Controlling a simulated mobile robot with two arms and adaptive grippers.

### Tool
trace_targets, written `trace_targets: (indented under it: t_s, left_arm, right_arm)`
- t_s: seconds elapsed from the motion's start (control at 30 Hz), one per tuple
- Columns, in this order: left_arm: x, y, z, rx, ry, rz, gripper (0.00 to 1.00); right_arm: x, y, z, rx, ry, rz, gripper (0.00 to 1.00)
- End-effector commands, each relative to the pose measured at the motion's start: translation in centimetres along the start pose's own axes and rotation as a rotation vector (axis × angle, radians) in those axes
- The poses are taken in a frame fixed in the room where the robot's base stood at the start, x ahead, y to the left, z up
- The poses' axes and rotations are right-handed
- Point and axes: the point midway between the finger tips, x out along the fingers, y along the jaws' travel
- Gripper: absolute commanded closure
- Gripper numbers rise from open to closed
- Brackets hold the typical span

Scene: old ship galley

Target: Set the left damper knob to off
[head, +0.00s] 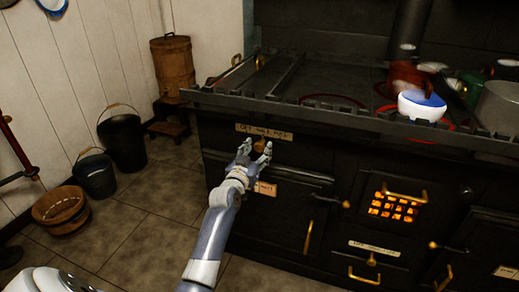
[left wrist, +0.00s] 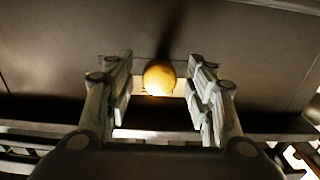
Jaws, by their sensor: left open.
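The left damper knob (head: 261,140) is a small round brass knob on the stove's dark front. It sits just under a pale label plate (head: 264,131) whose lettering is too small to read fully. In the left wrist view the knob (left wrist: 159,77) shows as a golden ball between the two fingers, with a visible gap on each side. My left gripper (head: 256,150) is open in front of the knob, its fingers partly overlapping the area below it. The knob's pointing direction cannot be told. My right gripper is not in view.
The black stove (head: 300,222) has a top rail (head: 330,113) jutting above the knob. A second labelled plate (head: 374,248) with a brass knob is lower right, below a glowing grate (head: 395,206). A blue-white bowl (head: 421,105) stands on top. Buckets (head: 122,141) stand left; the floor between is clear.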

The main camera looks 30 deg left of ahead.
Motion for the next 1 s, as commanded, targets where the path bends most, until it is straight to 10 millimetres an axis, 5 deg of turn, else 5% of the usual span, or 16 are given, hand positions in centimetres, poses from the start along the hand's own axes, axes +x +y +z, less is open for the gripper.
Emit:
trace_targets:
  t_s: [0.2, 0.53, 0.77, 1.0]
  left_arm:
    - [1.9, 0.0, 0.1, 0.001, 0.000, 0.000, 0.51]
    - [2.2, 0.0, 0.0, 0.001, -0.001, 0.000, 0.51]
    - [2.2, 0.0, 0.1, 0.001, -0.001, 0.000, 1.00]
    - [2.2, -1.1, 0.1, 0.006, 0.000, -0.002, 1.00]
  right_arm:
    - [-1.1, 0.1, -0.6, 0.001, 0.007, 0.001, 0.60]
    - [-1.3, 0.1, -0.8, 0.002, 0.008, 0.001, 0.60]
    - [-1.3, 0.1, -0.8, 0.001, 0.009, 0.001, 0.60]
    - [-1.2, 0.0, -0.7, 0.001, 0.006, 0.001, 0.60]
